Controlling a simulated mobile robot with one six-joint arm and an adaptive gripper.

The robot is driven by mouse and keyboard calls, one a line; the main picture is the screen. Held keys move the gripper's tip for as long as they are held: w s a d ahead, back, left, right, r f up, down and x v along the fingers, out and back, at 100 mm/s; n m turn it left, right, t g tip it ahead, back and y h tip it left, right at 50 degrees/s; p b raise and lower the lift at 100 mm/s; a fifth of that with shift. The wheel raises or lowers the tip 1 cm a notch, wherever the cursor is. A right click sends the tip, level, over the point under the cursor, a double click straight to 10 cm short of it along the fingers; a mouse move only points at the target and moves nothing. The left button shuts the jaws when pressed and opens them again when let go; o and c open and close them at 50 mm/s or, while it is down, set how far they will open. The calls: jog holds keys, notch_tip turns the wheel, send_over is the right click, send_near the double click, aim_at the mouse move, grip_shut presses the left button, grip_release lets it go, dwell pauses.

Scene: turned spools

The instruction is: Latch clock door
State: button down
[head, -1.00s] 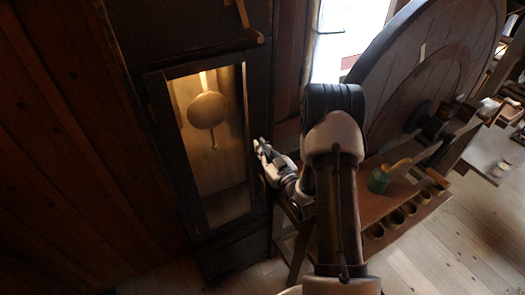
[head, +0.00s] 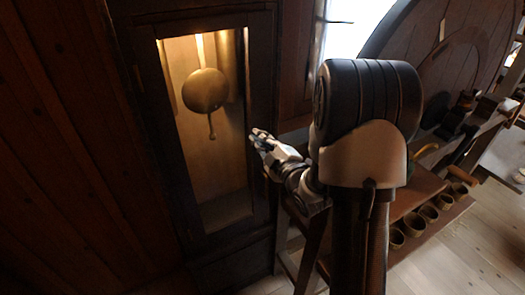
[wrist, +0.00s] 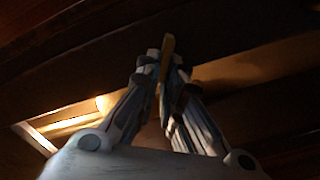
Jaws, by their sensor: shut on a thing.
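The tall dark clock's door (head: 166,120) has a glass front, with a round brass pendulum (head: 204,90) lit behind it. In the head view the door looks flush with the case, but I cannot tell whether it is fully closed. My gripper (head: 257,136) is at the door's right edge, about halfway up. In the wrist view my gripper (wrist: 166,75) is shut on a thin brass-coloured piece, which looks like the latch (wrist: 168,48). The fingers hide its lower part. The latch is hidden or too small to make out in the head view.
A wooden bench (head: 412,200) with a row of several small cups (head: 414,224) stands to the right of my arm. A large round wooden wheel (head: 425,60) is behind it. A plank wall (head: 60,150) is left of the clock. Bare floor shows at lower right.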

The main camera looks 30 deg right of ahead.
jog(key=shift+a+f+n+b, duration=0.15)
jog(key=shift+n+b, duration=0.15)
jog(key=shift+n, duration=0.75)
jog(key=shift+d+f+n+b, duration=0.1)
jog(key=shift+f+n+b, duration=0.2)
jog(key=shift+n, duration=0.8)
jog(key=shift+a+f+n+b, duration=0.1)
jog(key=shift+n+b, duration=0.25)
jog(key=shift+n, duration=0.7)
jog(key=c, duration=1.7)
grip_release()
jog(key=s, duration=0.7)
jog(key=shift+s, duration=0.25)
